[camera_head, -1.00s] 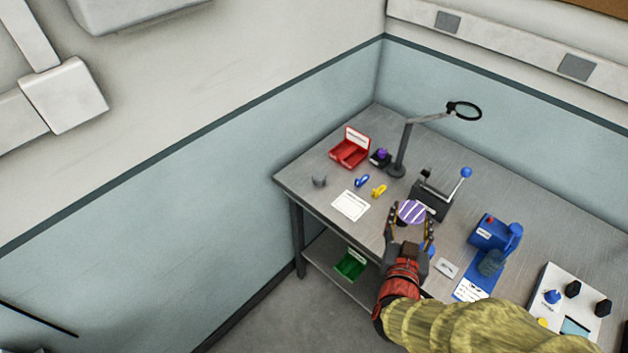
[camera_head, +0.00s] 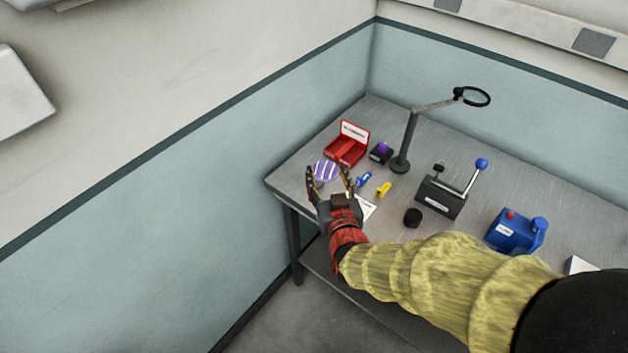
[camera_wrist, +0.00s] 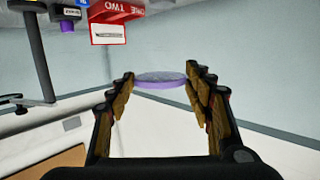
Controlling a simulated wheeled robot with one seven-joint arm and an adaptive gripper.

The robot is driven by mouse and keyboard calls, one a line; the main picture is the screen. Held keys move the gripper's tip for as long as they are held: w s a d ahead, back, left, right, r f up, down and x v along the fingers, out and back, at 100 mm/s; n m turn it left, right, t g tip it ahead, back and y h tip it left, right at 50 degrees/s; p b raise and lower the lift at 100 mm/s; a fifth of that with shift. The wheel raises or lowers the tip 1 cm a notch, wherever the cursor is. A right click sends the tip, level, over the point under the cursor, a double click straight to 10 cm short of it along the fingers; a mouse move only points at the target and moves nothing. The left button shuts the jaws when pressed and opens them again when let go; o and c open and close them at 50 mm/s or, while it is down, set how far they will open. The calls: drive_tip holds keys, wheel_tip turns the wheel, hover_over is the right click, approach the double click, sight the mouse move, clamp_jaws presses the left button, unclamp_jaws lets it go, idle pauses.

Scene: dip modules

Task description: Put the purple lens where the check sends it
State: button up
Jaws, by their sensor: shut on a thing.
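The purple lens (camera_head: 325,171) is a round disc, purple with white stripes in the head view. My gripper (camera_head: 329,182) is shut on it, with the fingers at its two sides. In the wrist view the lens (camera_wrist: 160,79) is seen nearly edge-on between the fingertips (camera_wrist: 160,84). It is over the left end of the table, in front of a red open bin (camera_head: 346,150). That bin is upside down at the top of the wrist view (camera_wrist: 108,36), with the word TWO readable. A black block with a purple top (camera_head: 381,152) stands right of the bin.
Blue (camera_head: 363,180) and yellow (camera_head: 383,190) small pieces lie right of my gripper, by a partly hidden white sheet (camera_head: 369,208). A lever device (camera_head: 441,197), black puck (camera_head: 413,217) and blue device (camera_head: 514,232) are farther right.

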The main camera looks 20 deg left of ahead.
sight(318, 182)
drive_tip(key=w, duration=0.1)
drive_tip(key=w+a+f, duration=0.1)
drive_tip(key=w+a+f+b, duration=0.1)
drive_tip(key=shift+w+f, duration=0.1)
drive_tip(key=shift+w, duration=0.15)
drive_tip(key=w+f, duration=0.1)
drive_tip(key=w+a+f+b, duration=0.1)
drive_tip(key=f, duration=0.1)
drive_tip(key=w+a+f+b, duration=0.1)
drive_tip(key=f, duration=0.1)
drive_tip(key=shift+w+a, duration=0.15)
drive_tip(key=shift+w, duration=0.25)
drive_tip(key=shift+w+a+f+b, duration=0.1)
drive_tip(key=shift+f+b, duration=0.9)
drive_tip(key=shift+f, duration=0.7)
drive_tip(key=shift+f, duration=0.2)
drive_tip(key=o, duration=1)
drive_tip(key=shift+r, duration=0.1)
